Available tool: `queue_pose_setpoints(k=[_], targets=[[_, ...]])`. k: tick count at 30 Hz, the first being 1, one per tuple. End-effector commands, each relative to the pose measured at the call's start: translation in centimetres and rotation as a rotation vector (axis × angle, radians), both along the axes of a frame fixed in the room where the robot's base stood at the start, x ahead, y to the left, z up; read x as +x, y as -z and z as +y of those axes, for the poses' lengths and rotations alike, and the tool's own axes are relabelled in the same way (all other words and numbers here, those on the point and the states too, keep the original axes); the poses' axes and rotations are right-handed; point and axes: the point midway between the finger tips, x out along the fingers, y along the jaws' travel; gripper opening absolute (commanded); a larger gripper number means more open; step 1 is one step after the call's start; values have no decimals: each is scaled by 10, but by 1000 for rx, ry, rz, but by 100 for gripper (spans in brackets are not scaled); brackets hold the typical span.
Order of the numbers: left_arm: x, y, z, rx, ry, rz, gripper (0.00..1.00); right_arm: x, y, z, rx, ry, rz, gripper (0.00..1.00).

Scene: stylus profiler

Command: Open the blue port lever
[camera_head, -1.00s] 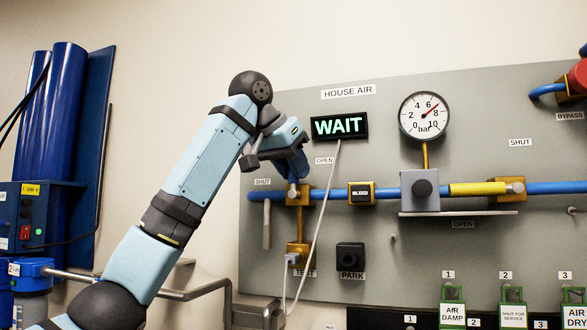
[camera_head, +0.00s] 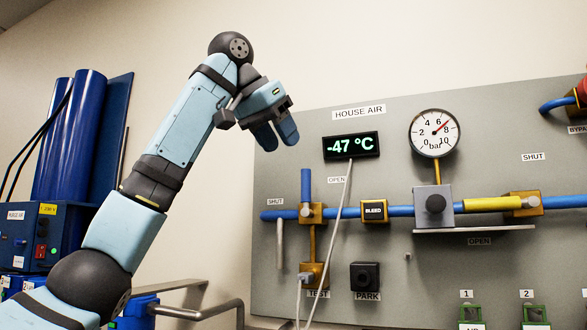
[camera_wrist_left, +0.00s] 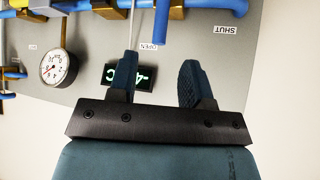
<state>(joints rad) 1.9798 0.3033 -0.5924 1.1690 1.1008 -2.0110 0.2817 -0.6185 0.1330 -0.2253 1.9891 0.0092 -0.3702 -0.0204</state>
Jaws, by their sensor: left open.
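The blue port lever (camera_head: 306,186) stands upright above its brass valve (camera_head: 311,212) on the blue pipe, pointing up toward the OPEN label (camera_head: 336,181). The lever also shows at the top of the left wrist view (camera_wrist_left: 162,22). My left gripper (camera_head: 277,137) is up and left of the lever, apart from it. Its two blue fingers are spread with nothing between them, as the left wrist view also shows (camera_wrist_left: 158,75). The SHUT label (camera_head: 275,202) is left of the valve. My right gripper is not in view.
A lit display (camera_head: 351,146) reads -47 °C. A thin pale cable (camera_head: 330,235) runs down past the valve. A pressure gauge (camera_head: 435,133), a BLEED block (camera_head: 374,211) and a PARK socket (camera_head: 364,276) are to the right. The wall above the panel is bare.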

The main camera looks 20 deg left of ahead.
Motion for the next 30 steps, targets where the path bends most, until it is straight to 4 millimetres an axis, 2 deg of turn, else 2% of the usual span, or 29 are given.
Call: queue_pose_setpoints(k=[3, 9, 30], targets=[[-10, -11, 5, 1, -3, -2, 45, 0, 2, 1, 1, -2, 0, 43], [-16, -18, 7, 0, -1, 0, 45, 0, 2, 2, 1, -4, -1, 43], [-16, -18, 7, 0, 0, 0, 45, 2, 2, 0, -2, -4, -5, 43]])
